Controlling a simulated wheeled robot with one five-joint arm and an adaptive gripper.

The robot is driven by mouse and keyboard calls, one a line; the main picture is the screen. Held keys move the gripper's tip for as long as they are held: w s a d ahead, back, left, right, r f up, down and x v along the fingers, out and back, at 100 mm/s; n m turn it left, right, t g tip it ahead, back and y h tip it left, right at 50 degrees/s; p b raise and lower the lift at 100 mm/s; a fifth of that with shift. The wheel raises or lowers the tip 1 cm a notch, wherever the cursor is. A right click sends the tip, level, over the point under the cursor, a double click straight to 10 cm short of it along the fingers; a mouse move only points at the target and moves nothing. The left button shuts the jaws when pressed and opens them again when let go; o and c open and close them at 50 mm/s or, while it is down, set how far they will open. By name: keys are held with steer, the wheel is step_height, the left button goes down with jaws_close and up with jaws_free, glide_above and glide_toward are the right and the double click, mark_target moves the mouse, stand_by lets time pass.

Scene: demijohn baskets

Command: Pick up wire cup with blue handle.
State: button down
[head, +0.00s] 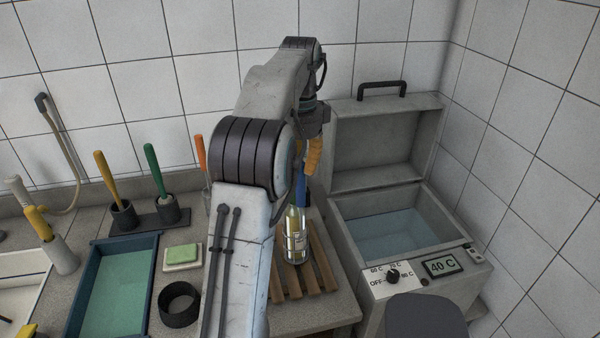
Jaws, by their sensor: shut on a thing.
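The blue handle (301,190) of the wire cup stands upright beneath my gripper (310,160). The wire cup (296,246) is around a clear glass bottle (292,220) with pale yellow content, over the wooden slatted rack (320,268). I cannot tell whether the cup touches the slats. My gripper, with an orange finger showing, is shut on the blue handle near its top. My arm hides the other finger and part of the handle.
An open grey water bath (455,292) with its lid up stands right of the rack. Left of my arm are a black ring (180,304), a green sponge (181,253), a blue tray (152,292) of green liquid, and brushes with yellow (104,172), green (153,167) and orange (200,151) handles.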

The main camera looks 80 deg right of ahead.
step_height(320, 180, up, 2)
steer(key=shift+r, duration=0.2)
steer(key=shift+s+r, duration=0.1)
steer(key=shift+r, duration=0.15)
steer(key=s+a+r+p, duration=0.1)
steer(key=s+a+r, duration=0.4)
steer(key=s, duration=0.5)
steer(key=shift+s+r, duration=0.15)
steer(key=shift+r, duration=0.7)
